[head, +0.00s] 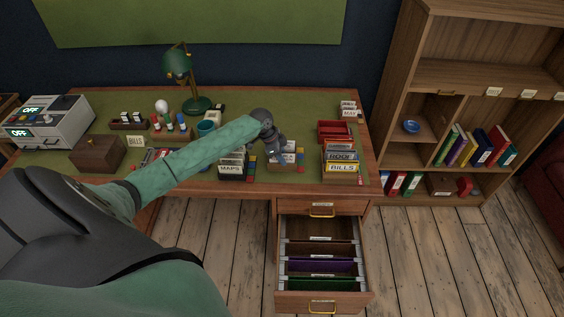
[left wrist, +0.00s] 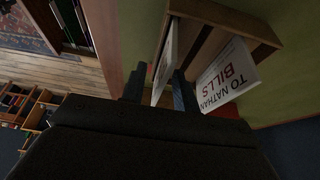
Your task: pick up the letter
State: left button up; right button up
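A white letter (left wrist: 164,62) stands edge-on in a wooden holder (left wrist: 205,45) in the left wrist view. My left gripper (left wrist: 160,90) is open, with one finger on each side of this letter. The left finger is apart from it; I cannot tell if the right finger touches. A second letter (left wrist: 228,76), marked "TO NATHAN BILLS", leans in the holder to the right, outside the fingers. In the head view my left gripper (head: 277,150) is over the holder (head: 288,163) near the desk's front edge and partly hides it. My right gripper is not in view.
A box marked MAPS (head: 231,171) stands left of the holder, and a BILLS box (head: 342,167) and red tray (head: 334,131) stand right. An open drawer (head: 322,302) with hanging files juts out below. A green lamp (head: 178,66) stands behind.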

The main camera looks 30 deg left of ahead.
pick_arm(q)
jog(key=shift+f, duration=0.2)
dwell(0.4)
grip_shut()
